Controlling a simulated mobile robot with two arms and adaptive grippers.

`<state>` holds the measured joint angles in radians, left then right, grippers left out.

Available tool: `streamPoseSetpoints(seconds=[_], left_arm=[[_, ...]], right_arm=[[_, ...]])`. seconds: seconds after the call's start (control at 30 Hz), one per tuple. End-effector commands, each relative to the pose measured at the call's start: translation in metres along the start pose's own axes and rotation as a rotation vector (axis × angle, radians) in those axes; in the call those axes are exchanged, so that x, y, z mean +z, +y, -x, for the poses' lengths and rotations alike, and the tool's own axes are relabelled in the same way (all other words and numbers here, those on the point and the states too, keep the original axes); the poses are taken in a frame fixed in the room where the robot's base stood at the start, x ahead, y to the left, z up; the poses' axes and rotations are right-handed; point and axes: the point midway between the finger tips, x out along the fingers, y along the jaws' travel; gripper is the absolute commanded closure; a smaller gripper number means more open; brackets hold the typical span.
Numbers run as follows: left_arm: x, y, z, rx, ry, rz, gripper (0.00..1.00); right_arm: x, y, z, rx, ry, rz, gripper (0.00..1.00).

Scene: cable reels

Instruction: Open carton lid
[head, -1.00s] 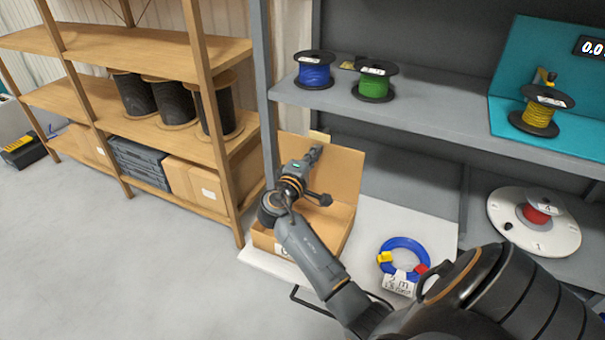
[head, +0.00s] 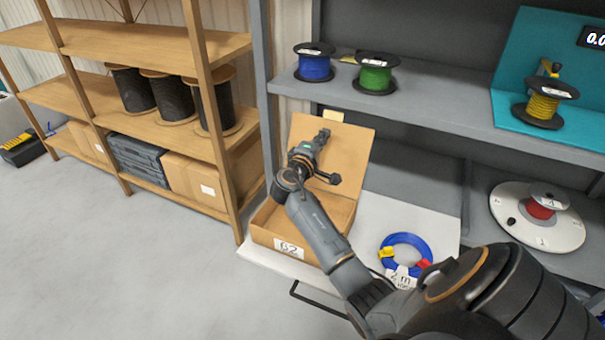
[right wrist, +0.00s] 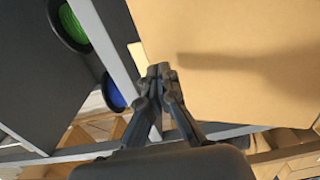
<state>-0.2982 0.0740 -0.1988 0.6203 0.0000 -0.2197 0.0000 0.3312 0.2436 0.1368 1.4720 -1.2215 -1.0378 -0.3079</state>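The brown carton (head: 268,235) stands on a white board with its lid (head: 349,147) raised at the back, tilted up, and its inside partly visible. A label on its front seems to read "62" or "A2". My right gripper (head: 323,134) is over the carton against or just in front of the lid's inner face; contact is not clear. In the right wrist view the two fingertips (right wrist: 160,71) are together with nothing seen between them, and the lid (right wrist: 235,35) fills the upper right. My left gripper is not in view.
A blue cable coil (head: 405,250) with a tag lies on the white board (head: 440,225) right of the carton. Blue (head: 314,64) and green (head: 375,75) reels stand on the grey shelf above. A wooden rack (head: 220,160) is close on the left.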

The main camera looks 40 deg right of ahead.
Motion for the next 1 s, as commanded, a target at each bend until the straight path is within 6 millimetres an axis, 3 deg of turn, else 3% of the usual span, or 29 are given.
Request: streamPoseSetpoints(seconds=[0.8,1.0], left_arm=[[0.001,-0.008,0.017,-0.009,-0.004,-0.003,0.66],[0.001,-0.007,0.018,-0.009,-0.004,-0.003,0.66]], right_arm=[[-0.001,0.000,0.074,-0.001,0.002,0.000,1.00],[0.000,0.000,0.081,-0.001,0.000,0.000,1.00]])
